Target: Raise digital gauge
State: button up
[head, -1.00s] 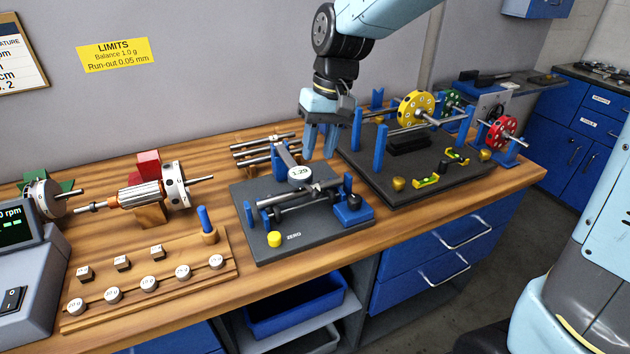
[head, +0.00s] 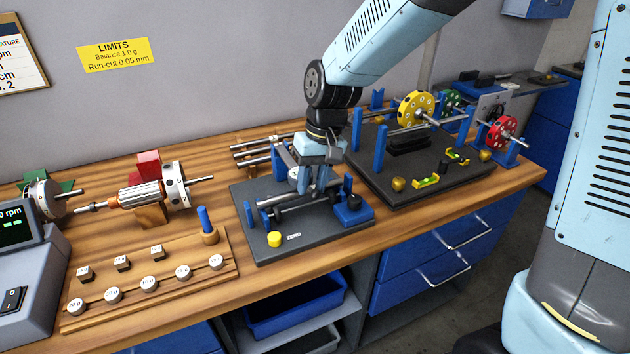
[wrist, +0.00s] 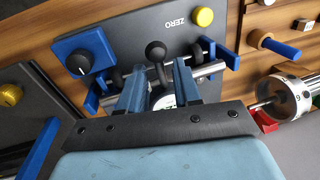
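The digital gauge (wrist: 162,101) shows in the wrist view as a pale round face between my fingers, partly hidden by them. My gripper (head: 314,193) points down over the dark run-out fixture (head: 270,241). In the wrist view the fingers (wrist: 158,80) are apart, one on each side of the gauge; I cannot tell if they touch it. A dark ball-ended lever (wrist: 155,50) stands just beyond the fingertips.
The fixture carries a yellow ZERO button (head: 274,239) and a blue block with a black knob (head: 353,208). Blue posts (head: 380,150) and a yellow disc (head: 416,110) stand to the right. A wooden weight rack (head: 150,300) lies to the left.

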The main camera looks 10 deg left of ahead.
grip_shut()
dwell(1.1)
jog(key=shift+w+d+r, duration=0.1)
jog(key=shift+d, duration=0.15)
